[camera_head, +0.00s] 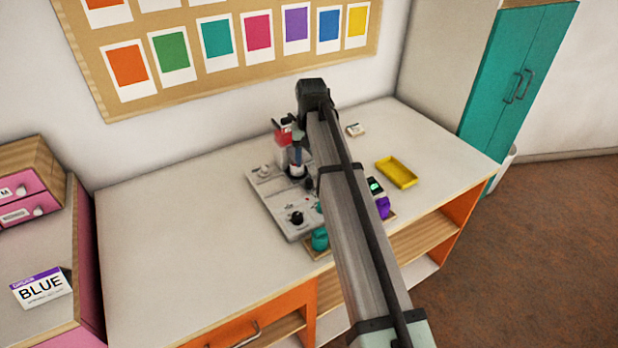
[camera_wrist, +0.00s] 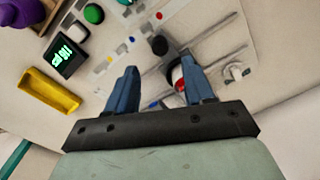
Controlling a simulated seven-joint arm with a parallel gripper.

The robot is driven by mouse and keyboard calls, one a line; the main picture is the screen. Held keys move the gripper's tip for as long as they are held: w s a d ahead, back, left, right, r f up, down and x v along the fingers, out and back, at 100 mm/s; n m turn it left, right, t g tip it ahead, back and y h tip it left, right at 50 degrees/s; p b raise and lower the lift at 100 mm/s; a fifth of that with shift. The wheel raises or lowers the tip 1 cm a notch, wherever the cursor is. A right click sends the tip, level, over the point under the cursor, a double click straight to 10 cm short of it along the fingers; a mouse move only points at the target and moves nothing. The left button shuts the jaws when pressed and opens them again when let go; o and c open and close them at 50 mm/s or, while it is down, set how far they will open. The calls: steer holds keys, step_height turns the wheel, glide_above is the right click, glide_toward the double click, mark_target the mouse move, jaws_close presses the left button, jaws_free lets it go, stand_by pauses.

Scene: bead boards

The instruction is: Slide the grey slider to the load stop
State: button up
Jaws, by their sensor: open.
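The pale board (camera_head: 280,212) lies on the table, partly hidden by my arm in the head view. In the wrist view the board (camera_wrist: 215,22) shows dark straight tracks and small coloured dots. A light grey knob (camera_wrist: 237,71), which looks like the grey slider, sits at the right; a similar pale knob (camera_head: 264,171) shows in the head view. I cannot make out which mark is the load stop. My gripper (camera_wrist: 159,62) is open over the board, with a black knob (camera_wrist: 159,45) just beyond the fingertips. A red-and-white part (camera_wrist: 178,76) shows beside the right finger. The grey knob is outside the fingers, to their right.
A yellow tray (camera_head: 398,173) and a display with green digits (camera_wrist: 64,52) stand beside the board. A teal object (camera_head: 320,239) and a purple one (camera_head: 383,207) stand at its front. A black knob (camera_head: 296,217) rises from the board. The table's left part is clear.

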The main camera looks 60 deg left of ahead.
mark_target(309, 180)
step_height(309, 180, down, 8)
steer(key=shift+r, duration=0.25)
jaws_close()
stand_by(0.6)
